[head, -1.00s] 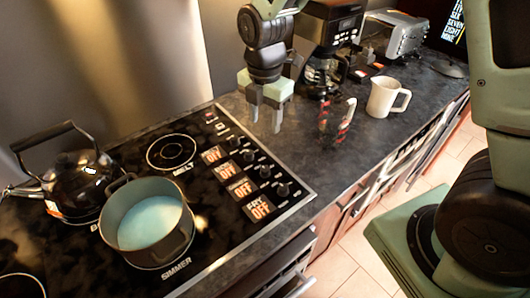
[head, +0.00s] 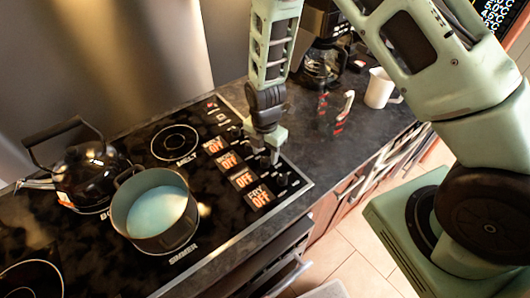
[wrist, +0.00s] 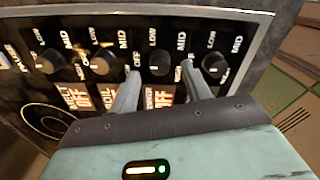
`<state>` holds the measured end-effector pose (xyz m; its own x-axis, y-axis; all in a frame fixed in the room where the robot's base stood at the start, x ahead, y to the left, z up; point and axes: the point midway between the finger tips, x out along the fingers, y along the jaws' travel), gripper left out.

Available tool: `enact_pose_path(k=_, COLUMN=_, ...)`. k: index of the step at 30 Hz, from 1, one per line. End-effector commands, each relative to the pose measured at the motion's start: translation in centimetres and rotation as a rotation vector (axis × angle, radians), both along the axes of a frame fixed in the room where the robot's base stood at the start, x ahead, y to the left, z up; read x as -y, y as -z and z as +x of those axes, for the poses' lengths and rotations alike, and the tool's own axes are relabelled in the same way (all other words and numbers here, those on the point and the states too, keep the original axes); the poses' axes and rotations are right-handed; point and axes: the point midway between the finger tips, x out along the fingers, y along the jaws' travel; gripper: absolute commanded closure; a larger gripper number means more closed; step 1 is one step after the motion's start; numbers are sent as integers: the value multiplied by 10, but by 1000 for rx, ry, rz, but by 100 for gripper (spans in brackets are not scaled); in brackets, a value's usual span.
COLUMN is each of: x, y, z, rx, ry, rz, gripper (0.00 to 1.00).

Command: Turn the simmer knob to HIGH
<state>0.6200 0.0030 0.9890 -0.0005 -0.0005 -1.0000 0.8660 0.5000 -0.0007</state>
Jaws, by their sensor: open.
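The cooktop control strip has a row of black knobs with LOW, MID and OFF marks. The simmer knob (wrist: 160,62) is third from the left in the wrist view, above the partly hidden SIMMER display. My gripper (wrist: 160,72) is open, with one finger on each side of this knob; I cannot tell whether they touch it. In the head view my gripper (head: 265,156) hangs low over the knob row and partly hides it. The simmer display (head: 242,179) reads OFF.
The neighbouring knobs, one on the left (wrist: 103,61) and one on the right (wrist: 215,63), stand close beside my fingers. A pot (head: 150,233) sits on the simmer burner and a kettle (head: 88,180) behind it. A white mug (head: 379,88) stands on the counter.

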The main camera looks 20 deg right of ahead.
Motion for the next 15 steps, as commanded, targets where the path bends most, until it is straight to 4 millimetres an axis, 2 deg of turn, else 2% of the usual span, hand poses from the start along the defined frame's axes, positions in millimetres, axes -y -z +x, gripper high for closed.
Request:
enact_pose_path(k=6, x=0, y=18, z=0, rx=0, ry=0, rz=1, gripper=52)
enact_pose_path(k=15, x=0, y=22, z=0, rx=1, ry=0, rz=0, gripper=52)
